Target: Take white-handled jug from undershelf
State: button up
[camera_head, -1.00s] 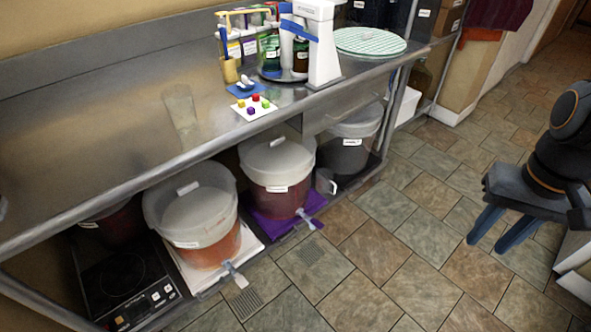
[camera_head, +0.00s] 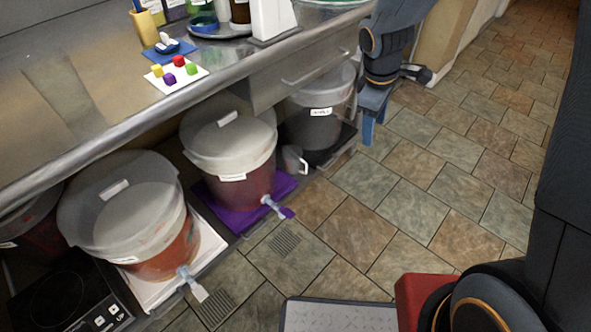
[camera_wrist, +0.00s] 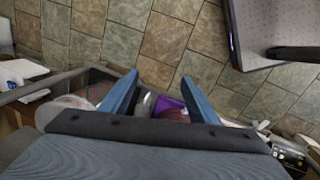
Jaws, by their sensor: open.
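The small grey jug with a white handle (camera_head: 294,160) stands on the undershelf in the head view. It is between the bucket on the purple mat and the dark-filled bucket, with its handle facing right. My gripper (camera_head: 374,118) is open and empty, right of the dark-filled bucket and higher than the jug in the picture. In the wrist view my gripper (camera_wrist: 159,76) shows two blue fingers spread apart. A pale greyish shape between them, beside the purple mat, looks like the jug, but its lower part is hidden by the gripper body.
The bucket on the purple mat (camera_head: 229,150) has a spigot sticking out in front. The dark-filled bucket (camera_head: 318,112) stands behind the jug. Another spigot bucket (camera_head: 125,215) is at left. The steel counter edge (camera_head: 205,82) overhangs the undershelf. The tiled floor (camera_head: 390,195) in front is clear.

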jog(key=w+a+f+n+t+b, duration=0.1)
jog(key=w+a+f+n+b, duration=0.35)
jog(key=w+f, duration=0.35)
jog(key=w+a+f+n+t+b, duration=0.1)
jog(key=w+a+f+n+b, duration=0.4)
jog(key=f, duration=0.6)
jog(key=n+b, duration=0.9)
jog(key=n, duration=0.1)
send_near(303, 162)
jog(key=shift+t+y, duration=0.3)
jog(key=shift+t, duration=0.1)
jog(key=shift+x, duration=6.25)
jog(key=shift+w+d+r, duration=0.1)
jog(key=shift+w, duration=0.05)
jog(key=c, duration=1)
